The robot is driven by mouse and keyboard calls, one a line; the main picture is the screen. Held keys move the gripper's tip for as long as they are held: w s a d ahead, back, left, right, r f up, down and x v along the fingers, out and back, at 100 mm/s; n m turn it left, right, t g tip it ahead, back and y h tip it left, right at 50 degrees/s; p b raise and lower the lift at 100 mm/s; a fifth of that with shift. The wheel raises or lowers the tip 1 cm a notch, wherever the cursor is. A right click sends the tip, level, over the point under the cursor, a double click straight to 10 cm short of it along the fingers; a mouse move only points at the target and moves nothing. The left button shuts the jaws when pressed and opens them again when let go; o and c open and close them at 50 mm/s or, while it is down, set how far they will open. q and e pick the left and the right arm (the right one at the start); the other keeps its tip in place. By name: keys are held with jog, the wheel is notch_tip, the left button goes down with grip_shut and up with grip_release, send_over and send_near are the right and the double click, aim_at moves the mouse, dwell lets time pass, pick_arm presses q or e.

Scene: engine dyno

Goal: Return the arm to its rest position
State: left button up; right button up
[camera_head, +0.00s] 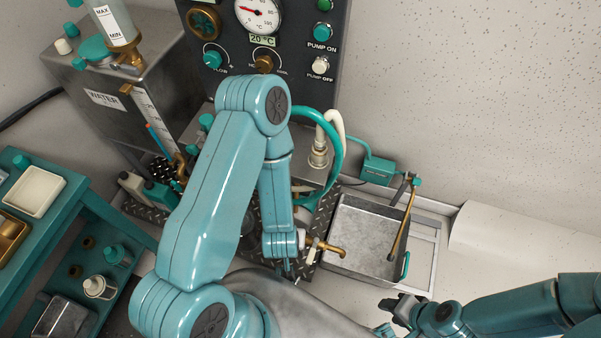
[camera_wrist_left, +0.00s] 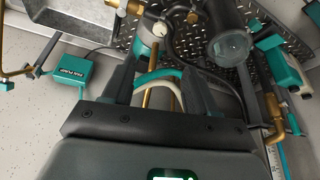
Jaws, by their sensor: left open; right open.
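My left arm (camera_head: 215,200), teal with dark joint caps, rises from the lower left, bends at the top and drops its forearm in front of the test bench. Its gripper (camera_head: 287,268) shows small and partly hidden at the lower end. In the left wrist view the two dark fingers of that left gripper (camera_wrist_left: 158,80) stand apart, with teal and white hoses visible behind the gap; nothing is held. My right arm (camera_head: 505,312) comes in from the lower right. Its dark gripper (camera_head: 392,310) is open and empty, low in front of the metal pan.
A metal pan (camera_head: 350,245) with a brass tap (camera_head: 327,246) beside it stands right of the bench. The gauge panel (camera_head: 265,45) and water tank (camera_head: 120,75) stand behind. A teal shelf cart (camera_head: 75,225) is at left. The pan pump (camera_wrist_left: 73,74) is near. Floor at right is clear.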

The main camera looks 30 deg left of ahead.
pick_arm(q)
jog(key=s+d+r+m+g+h, duration=0.1)
jog(key=s+d+m+g+h, duration=0.2)
jog(key=d+h, duration=0.4)
notch_tip(320, 180, up, 19)
jog(key=d+y+p, duration=0.1)
jog(key=p, duration=1.7)
jog(key=shift+d+f+m, duration=0.15)
jog(key=shift+d+m, duration=0.15)
jog(key=shift+f, duration=0.1)
jog(key=c, duration=0.3)
jog(key=shift+s, duration=0.15)
